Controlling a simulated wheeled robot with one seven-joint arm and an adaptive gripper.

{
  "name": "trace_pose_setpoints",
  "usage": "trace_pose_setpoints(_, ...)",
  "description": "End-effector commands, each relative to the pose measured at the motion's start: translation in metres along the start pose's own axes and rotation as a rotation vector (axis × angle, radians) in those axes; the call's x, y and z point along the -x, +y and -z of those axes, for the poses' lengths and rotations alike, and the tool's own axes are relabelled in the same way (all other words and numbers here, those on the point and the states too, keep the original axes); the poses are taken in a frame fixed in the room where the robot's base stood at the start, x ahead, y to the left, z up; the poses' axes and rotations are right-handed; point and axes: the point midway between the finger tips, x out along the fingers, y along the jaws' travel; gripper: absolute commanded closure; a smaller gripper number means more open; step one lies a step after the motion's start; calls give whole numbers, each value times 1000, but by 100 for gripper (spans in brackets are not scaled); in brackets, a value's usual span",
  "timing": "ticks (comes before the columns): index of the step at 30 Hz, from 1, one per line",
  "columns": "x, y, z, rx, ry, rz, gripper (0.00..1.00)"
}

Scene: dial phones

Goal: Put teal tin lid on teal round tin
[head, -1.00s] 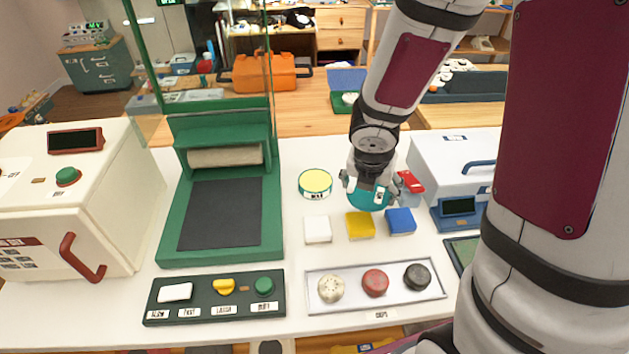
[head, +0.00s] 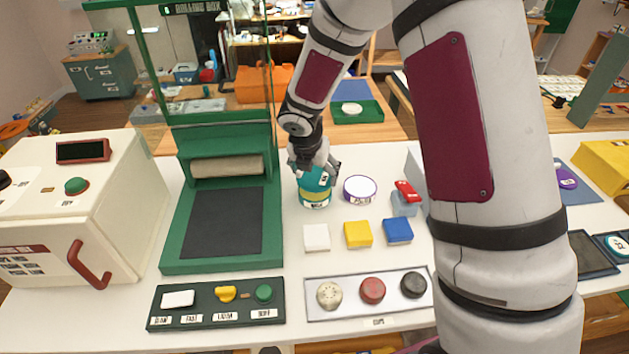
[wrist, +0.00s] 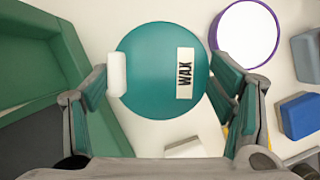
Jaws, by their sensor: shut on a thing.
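The teal tin lid (head: 314,180), a round disc with a white WAX label, is held in my gripper (head: 314,168). In the wrist view, the lid (wrist: 150,65) lies between the two fingers of my gripper (wrist: 165,85). The teal round tin (head: 315,204) stands on the white table directly below the lid. A yellow band shows between lid and tin in the head view; I cannot tell whether they touch. The lid hides the tin in the wrist view.
A round purple-rimmed white tin (head: 360,189) stands close to the right. White (head: 316,238), yellow (head: 358,234) and blue (head: 398,230) blocks lie in front. A green press (head: 222,225) stands close to the left. A tray of caps (head: 372,292) is near the front edge.

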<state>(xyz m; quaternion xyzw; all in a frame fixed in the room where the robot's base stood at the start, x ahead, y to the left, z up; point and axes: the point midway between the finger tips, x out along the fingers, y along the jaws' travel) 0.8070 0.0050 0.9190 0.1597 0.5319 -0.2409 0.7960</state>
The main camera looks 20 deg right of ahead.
Motion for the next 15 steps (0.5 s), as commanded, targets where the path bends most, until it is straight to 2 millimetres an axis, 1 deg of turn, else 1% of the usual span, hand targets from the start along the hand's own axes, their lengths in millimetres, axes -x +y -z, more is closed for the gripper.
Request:
trace_pose_setpoints(7, -28, 1, 12, 4, 2, 2, 51)
trace_pose_setpoints(10, -32, 0, 14, 1, 1, 1, 51)
trace_pose_setpoints(15, -32, 0, 13, 0, 0, 0, 51)
